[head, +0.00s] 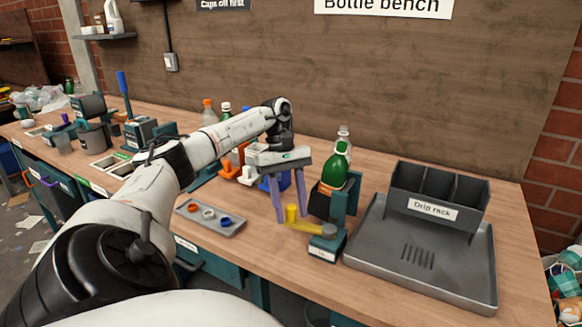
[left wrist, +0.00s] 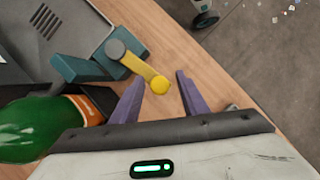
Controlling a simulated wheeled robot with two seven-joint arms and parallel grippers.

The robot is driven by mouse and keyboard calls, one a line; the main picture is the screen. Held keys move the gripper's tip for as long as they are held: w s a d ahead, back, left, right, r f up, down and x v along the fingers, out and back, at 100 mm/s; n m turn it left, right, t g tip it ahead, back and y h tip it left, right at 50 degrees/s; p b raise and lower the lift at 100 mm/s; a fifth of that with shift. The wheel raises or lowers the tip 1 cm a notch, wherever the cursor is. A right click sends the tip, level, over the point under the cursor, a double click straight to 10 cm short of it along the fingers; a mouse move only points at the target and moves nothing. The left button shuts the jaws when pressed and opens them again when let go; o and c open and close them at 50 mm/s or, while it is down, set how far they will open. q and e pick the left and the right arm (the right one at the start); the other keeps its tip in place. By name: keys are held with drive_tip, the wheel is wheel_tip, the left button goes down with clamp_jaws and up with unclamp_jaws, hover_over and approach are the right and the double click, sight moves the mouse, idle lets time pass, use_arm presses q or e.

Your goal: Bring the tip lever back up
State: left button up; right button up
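The tip lever (head: 308,226) is a yellow arm with a round knob, on a small teal base (head: 325,246) with a grey pivot. It points left from the pivot and lies about level. My left gripper (head: 293,212) is open, its purple fingers pointing down around the knob. In the left wrist view, the lever (left wrist: 139,68) ends with its knob between the two fingertips (left wrist: 159,78), with a gap on each side. A green bottle (head: 336,167) sits in a dark and teal cradle (head: 344,203) behind the base; it also shows in the left wrist view (left wrist: 40,128). My right gripper is not in view.
A grey drip tray (head: 380,262) with a drip rack (head: 432,208) stands right of the lever. A small tray (head: 196,225) with coloured caps lies to the left. More bottles (head: 208,112) stand behind my left arm. The bench's front edge is close to the lever.

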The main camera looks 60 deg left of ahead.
use_arm(q)
drive_tip(key=shift+w+a+r, duration=0.1)
drive_tip(key=shift+r, duration=0.35)
drive_tip(key=p+v, duration=0.3)
drive_tip(key=v, duration=0.6)
drive_tip(key=shift+r, duration=0.2)
drive_tip(key=shift+a, duration=0.1)
